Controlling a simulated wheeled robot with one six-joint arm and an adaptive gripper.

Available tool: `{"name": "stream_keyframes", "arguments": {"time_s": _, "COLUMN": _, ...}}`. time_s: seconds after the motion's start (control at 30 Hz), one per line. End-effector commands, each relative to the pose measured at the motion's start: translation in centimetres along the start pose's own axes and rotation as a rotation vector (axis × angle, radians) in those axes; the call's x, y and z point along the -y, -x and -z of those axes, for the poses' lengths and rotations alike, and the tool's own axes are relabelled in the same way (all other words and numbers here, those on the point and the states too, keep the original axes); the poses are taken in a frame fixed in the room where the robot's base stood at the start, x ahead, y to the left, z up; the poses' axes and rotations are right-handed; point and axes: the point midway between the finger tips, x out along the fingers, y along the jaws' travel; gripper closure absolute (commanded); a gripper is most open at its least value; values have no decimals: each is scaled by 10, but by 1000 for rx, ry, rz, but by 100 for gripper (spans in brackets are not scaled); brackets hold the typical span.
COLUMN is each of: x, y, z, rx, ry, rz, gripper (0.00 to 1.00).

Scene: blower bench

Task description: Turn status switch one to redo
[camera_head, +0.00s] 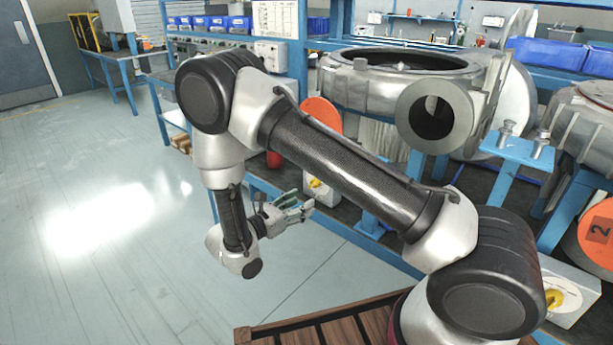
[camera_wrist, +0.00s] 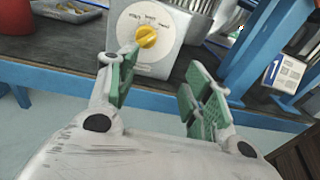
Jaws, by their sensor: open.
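Status switch one is a pale grey box (camera_wrist: 165,62) with a round yellow knob (camera_wrist: 147,37) on its front face, in the upper middle of the wrist view. Small labels arc around the knob, too small to read surely, and I cannot tell which one the knob points at. In the head view the box (camera_head: 322,192) stands low on the bench, partly behind my arm. My gripper (camera_wrist: 158,88) is open and empty, its green-padded fingers spread below and to either side of the knob. In the head view my gripper (camera_head: 299,209) is just left of the box, apart from it.
A blue sign marked 1 (camera_wrist: 273,74) is on the right in the wrist view. A blue bench rail (camera_wrist: 60,82) crosses below the switch. A second switch box (camera_head: 568,292) and an orange disc marked 2 (camera_head: 599,229) stand at right. Open floor (camera_head: 90,215) lies left.

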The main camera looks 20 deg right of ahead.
Motion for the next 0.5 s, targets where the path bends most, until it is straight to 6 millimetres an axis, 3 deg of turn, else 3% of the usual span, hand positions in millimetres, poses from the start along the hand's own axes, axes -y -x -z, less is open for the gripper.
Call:
{"name": "stream_keyframes", "arguments": {"time_s": 0.1, "x": -15, "y": 4, "z": -8, "rx": 32, "ry": -6, "rz": -53, "gripper": 50}}
{"name": "stream_keyframes", "arguments": {"time_s": 0.23, "x": -18, "y": -2, "z": -15, "rx": 59, "ry": -9, "rz": -67, "gripper": 50}}
{"name": "stream_keyframes", "arguments": {"time_s": 0.5, "x": -20, "y": -47, "z": -18, "rx": 58, "ry": -8, "rz": -63, "gripper": 50}}
